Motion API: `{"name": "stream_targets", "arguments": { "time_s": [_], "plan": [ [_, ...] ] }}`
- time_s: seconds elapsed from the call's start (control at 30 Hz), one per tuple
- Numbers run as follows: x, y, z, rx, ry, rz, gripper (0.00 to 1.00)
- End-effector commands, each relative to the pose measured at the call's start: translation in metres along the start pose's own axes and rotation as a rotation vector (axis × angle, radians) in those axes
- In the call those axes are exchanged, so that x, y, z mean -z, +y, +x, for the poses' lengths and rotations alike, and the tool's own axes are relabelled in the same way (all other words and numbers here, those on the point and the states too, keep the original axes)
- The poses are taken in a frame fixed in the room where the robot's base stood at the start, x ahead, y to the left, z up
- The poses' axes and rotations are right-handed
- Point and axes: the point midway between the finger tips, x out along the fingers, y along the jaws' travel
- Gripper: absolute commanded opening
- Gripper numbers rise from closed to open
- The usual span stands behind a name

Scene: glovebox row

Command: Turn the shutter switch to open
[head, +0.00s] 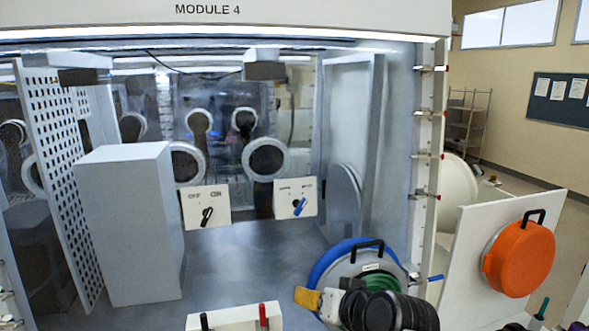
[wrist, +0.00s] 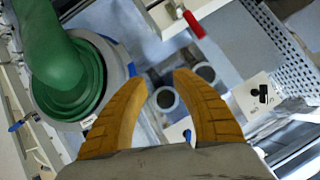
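Two white switch panels stand inside the glovebox in the head view. The left panel (head: 196,206) carries a black switch handle (head: 207,216); the right panel (head: 286,198) carries a blue switch handle (head: 300,207). Their labels are too small to read, so I cannot tell which is the shutter switch. In the wrist view the black handle (wrist: 263,94) shows at the right, and a blue piece (wrist: 187,135) shows partly behind a finger. My gripper (head: 308,298), with yellow fingers, is at the lower middle, well short of the panels. The wrist view shows my gripper (wrist: 160,81) open and empty.
A blue-ringed port (head: 330,262) with a green glove is beside my gripper. A white box (head: 235,319) with red and black handles stands at the front. A tall grey block (head: 128,225) and perforated panel (head: 62,180) are left. An orange cover (head: 520,259) is right.

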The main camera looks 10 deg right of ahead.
Motion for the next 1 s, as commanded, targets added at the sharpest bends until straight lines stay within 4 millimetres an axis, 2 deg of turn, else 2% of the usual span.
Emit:
{"name": "stream_targets", "arguments": {
  "time_s": [0.03, 0.1, 0.2, 0.33, 0.47, 0.67, 1.0],
  "plan": [
    [0.04, -0.013, -0.014, 0.013, 0.032, 0.029, 0.32],
    [0.073, -0.02, -0.02, 0.03, 0.08, 0.071, 0.32],
    [0.113, -0.027, -0.028, 0.05, 0.141, 0.124, 0.32],
    [0.15, -0.031, -0.036, 0.066, 0.202, 0.18, 0.32],
    [0.167, -0.03, -0.039, 0.073, 0.236, 0.209, 0.32],
    [0.172, -0.029, -0.029, 0.076, 0.246, 0.219, 0.32],
    [0.186, -0.033, 0.026, 0.077, 0.244, 0.217, 0.32]
  ]
}}
